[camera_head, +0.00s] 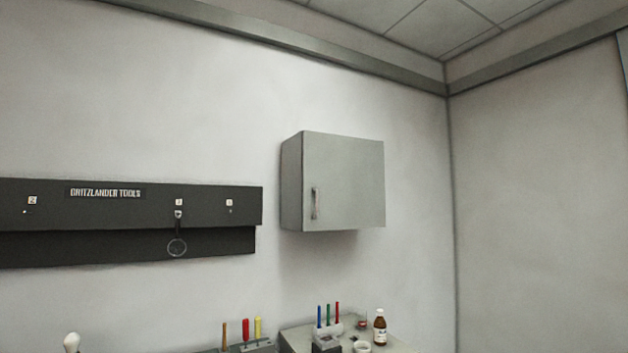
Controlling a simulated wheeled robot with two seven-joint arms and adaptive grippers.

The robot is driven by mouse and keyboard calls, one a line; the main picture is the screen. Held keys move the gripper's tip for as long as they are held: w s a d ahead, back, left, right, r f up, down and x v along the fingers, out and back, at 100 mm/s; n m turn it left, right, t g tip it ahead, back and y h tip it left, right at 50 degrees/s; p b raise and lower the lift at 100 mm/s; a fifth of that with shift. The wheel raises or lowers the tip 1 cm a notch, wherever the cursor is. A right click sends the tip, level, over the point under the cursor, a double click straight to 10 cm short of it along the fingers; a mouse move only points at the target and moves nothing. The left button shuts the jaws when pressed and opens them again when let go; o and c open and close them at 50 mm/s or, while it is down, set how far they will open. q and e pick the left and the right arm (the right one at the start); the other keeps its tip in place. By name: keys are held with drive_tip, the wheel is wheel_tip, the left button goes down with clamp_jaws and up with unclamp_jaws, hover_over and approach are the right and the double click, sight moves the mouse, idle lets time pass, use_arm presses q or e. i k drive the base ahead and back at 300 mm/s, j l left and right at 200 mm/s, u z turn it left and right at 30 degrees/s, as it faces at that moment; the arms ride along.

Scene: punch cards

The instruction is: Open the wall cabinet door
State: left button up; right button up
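A grey wall cabinet (350,175) hangs on the white wall, right of the middle of the head view. Its front door looks closed, flush with the box. A slim vertical metal handle (315,203) sits at the lower left of the door. The cabinet's left side is also visible. Neither of my grippers shows in the view, and nothing touches the cabinet or its handle.
A dark tool board (130,220) with a hanging ring (177,247) is left of the cabinet. The wall around the cabinet is clear.

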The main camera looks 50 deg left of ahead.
sight(343, 175)
drive_tip(key=u, duration=1.4)
drive_tip(key=i+l+u, duration=0.2)
drive_tip(key=l, duration=0.2)
drive_tip(key=l+u, duration=0.25)
drive_tip(key=l, duration=0.15)
